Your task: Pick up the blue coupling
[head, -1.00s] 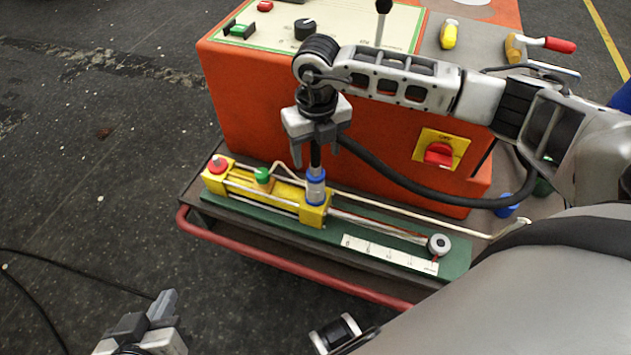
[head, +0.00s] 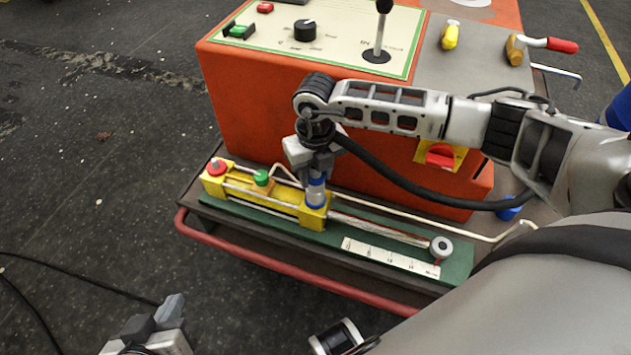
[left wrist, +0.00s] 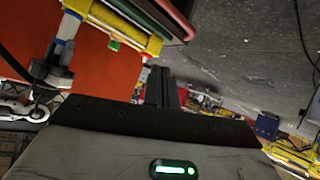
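The blue coupling (head: 316,192) is a silver sleeve with blue bands. It stands upright at the right end of the yellow cylinder (head: 314,217). It also shows in the left wrist view (left wrist: 68,27), at the top left. My right gripper (head: 316,176) points down over the coupling, its fingers open around its upper part. I see no clear grip on it. My left gripper (head: 172,308) is low at the left, far from the coupling. Its fingers (left wrist: 162,88) look together and empty in the left wrist view.
The cylinder lies on a green board (head: 456,262) with a white scale (head: 390,257), behind a red rail (head: 270,259). The orange cabinet (head: 245,110) rises close behind. A dark hose hangs from my right wrist.

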